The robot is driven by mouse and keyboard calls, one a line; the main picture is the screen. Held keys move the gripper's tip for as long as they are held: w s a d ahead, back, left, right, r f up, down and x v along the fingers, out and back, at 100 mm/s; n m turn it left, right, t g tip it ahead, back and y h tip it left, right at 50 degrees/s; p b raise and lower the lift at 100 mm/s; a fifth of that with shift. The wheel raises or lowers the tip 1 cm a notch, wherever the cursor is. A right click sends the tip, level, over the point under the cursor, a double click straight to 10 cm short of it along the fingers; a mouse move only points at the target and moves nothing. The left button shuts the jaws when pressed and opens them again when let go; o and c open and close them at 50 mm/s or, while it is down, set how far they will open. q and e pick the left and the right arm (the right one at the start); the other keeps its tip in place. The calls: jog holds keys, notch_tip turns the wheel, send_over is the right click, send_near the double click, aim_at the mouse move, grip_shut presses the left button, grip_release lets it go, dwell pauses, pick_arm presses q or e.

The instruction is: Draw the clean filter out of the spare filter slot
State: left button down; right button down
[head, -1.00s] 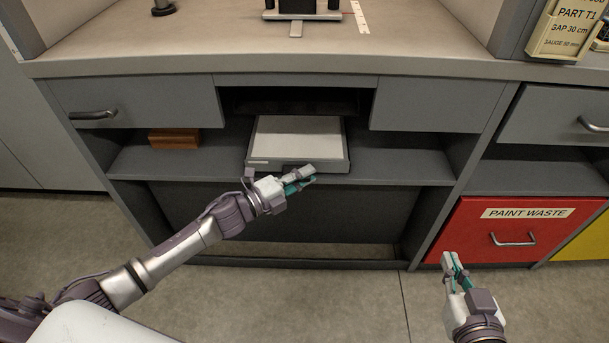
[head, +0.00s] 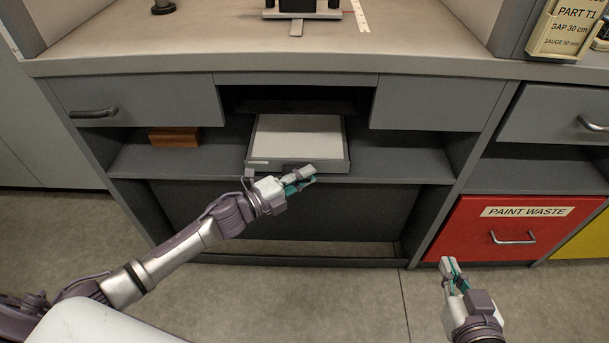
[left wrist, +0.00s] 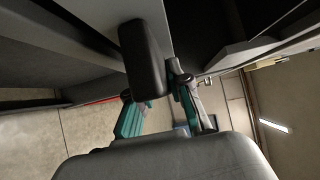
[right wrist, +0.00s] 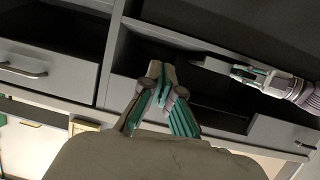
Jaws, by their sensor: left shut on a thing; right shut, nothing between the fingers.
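The clean filter (head: 298,138), a flat pale panel in a grey frame, lies level in the middle bay under the counter, its front edge near the shelf's front. Its back end is by a dark slot-like opening (head: 290,103); I cannot tell how much is inside. My left gripper (head: 304,179) is at the filter's front edge, shut on its dark handle (left wrist: 143,58), which shows between the fingers in the left wrist view. My right gripper (head: 449,268) is shut and empty, low in front of the red bin; it also shows in the right wrist view (right wrist: 158,82).
A brown block (head: 174,137) lies on the shelf (head: 400,166) to the left. Grey drawers flank the bay above. The red paint waste bin (head: 480,235) stands at the right. The floor (head: 330,305) in front is clear.

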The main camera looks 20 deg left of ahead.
pick_arm(q)
jog(key=shift+s+d, duration=0.1)
jog(key=shift+s, duration=0.2)
pick_arm(e)
jog(key=shift+s+d+f+g, duration=0.15)
jog(key=shift+s+f+g, duration=0.15)
jog(key=shift+f, duration=0.2)
